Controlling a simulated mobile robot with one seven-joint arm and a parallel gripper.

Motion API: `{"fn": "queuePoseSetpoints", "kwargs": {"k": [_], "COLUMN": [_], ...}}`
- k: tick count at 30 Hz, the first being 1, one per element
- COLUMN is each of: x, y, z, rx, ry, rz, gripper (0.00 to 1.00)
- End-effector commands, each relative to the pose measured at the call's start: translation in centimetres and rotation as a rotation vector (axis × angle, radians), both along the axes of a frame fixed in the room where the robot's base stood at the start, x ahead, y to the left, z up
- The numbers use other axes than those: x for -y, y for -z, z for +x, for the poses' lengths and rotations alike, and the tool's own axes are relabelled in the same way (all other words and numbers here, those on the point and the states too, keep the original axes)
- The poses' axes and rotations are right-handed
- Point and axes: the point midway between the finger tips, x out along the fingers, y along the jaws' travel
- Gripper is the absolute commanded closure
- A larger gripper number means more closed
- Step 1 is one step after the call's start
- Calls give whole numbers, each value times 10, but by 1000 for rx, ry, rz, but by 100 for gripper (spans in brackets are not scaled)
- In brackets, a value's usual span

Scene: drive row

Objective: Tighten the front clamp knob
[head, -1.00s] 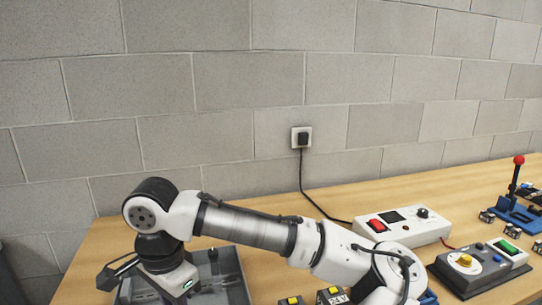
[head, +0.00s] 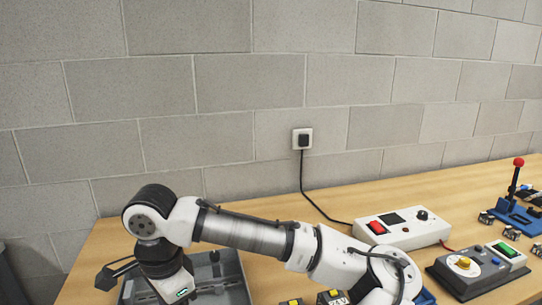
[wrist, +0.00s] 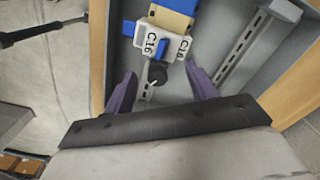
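In the wrist view, a small dark round knob (wrist: 157,72) with a white mark sits at the near end of a white clamp block (wrist: 147,42) labelled C16. A blue lever (wrist: 161,48) is on the block, and a blue-and-tan piece (wrist: 174,16) lies beyond it. My gripper (wrist: 162,70) is open, its two purple fingers on either side of the knob in the picture. I see gaps between knob and fingers; the height difference is unclear. In the head view, the gripper's fingers are out of sight and my arm hides part of the grey tray (head: 240,275).
The tray holds slotted metal rails (wrist: 243,45), and its side walls stand close to the gripper. In the head view, a white box with a red switch (head: 400,232) and a grey control box (head: 470,275) stand to the right. Small yellow-topped blocks (head: 330,297) lie at the front.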

Motion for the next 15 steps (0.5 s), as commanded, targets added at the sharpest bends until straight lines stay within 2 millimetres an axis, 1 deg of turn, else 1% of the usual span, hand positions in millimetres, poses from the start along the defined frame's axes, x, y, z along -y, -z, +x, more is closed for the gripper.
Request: {"fn": "queuePoseSetpoints", "kwargs": {"k": [1,4,11,15], "x": [0,1,1,1], "y": [0,0,0,-4], "z": [0,0,0,0], "rx": [0,-1,-1,-1], "ry": [0,0,0,0], "rz": [-1,-2,-4,-4], "gripper": [36,24,24,24]}}
